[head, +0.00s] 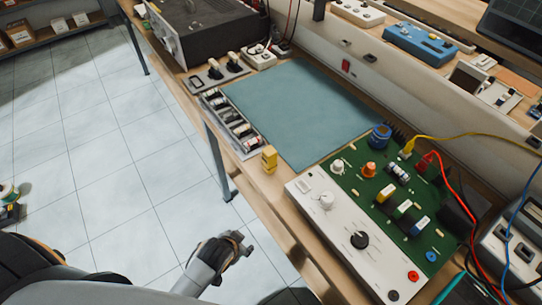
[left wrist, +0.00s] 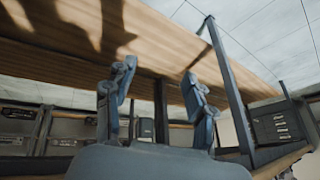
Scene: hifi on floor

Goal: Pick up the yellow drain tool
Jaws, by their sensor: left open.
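A small upright yellow object (head: 269,158), which looks like the yellow drain tool, stands at the front edge of the wooden bench (head: 285,212), between the parts tray and the circuit board. My left gripper (head: 240,243) is over the floor in front of the bench, left of and nearer than the yellow object, apart from it. In the left wrist view its two fingers (left wrist: 160,82) are spread with nothing between them, and the bench's wooden underside or edge spans above. The yellow object does not show there. My right gripper is not in view.
A blue-green mat (head: 300,105) lies clear on the bench. A narrow parts tray (head: 232,125) lies beside it. A white panel with a green circuit board (head: 385,185) takes up the right, with coloured wires. Bench legs (head: 218,160) stand below the front edge. The tiled floor is open.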

